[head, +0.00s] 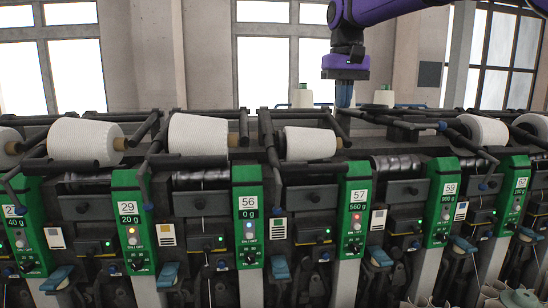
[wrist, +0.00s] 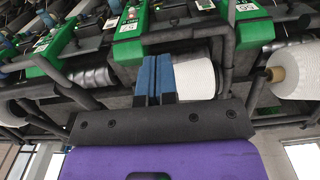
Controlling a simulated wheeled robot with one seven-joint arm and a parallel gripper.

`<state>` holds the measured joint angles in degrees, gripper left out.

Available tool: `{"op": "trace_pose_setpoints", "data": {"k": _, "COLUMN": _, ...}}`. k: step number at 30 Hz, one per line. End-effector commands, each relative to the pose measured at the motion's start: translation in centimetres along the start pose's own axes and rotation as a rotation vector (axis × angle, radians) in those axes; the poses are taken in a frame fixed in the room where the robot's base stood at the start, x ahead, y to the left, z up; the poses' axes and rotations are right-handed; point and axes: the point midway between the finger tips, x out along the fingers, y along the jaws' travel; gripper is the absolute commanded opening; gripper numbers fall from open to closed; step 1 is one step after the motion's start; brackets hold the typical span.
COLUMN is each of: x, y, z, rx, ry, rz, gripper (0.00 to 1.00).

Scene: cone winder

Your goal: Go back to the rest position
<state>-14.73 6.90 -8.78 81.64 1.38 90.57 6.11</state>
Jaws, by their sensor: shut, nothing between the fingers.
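My gripper (head: 344,95) hangs pointing down from my purple arm in the head view, above the back of the winder row. Its blue fingers are together and empty. In the wrist view the shut fingers (wrist: 154,78) stand in front of a white yarn cone (wrist: 195,77), partly covering it. I cannot tell how far apart they are.
The winder has several green panels, including panel 57 (head: 355,212). The holder (head: 405,124) behind panel 57 shows no cone. Dark arms and rods project around the cones. Small cones (head: 302,97) stand at the back. Open air lies above the machine, before the windows.

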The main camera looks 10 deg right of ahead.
Motion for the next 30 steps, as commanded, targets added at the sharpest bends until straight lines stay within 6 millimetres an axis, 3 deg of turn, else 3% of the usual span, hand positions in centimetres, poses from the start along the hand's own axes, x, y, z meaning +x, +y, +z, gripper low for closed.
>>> {"op": "trace_pose_setpoints", "data": {"k": 5, "x": 0.1, "y": 1.8, "z": 4.0, "rx": 0.004, "ry": 0.054, "rz": -0.020, "gripper": 0.00}}
{"op": "trace_pose_setpoints", "data": {"k": 14, "x": 2.2, "y": 4.0, "z": 11.7, "rx": 0.004, "ry": 0.157, "rz": -0.041, "gripper": 0.00}}
{"op": "trace_pose_setpoints", "data": {"k": 23, "x": 5.9, "y": 5.4, "z": 19.4, "rx": 0.002, "ry": 0.265, "rz": -0.041, "gripper": 0.00}}
{"op": "trace_pose_setpoints", "data": {"k": 30, "x": 10.2, "y": 6.0, "z": 25.3, "rx": 0.000, "ry": 0.350, "rz": -0.026, "gripper": 0.00}}
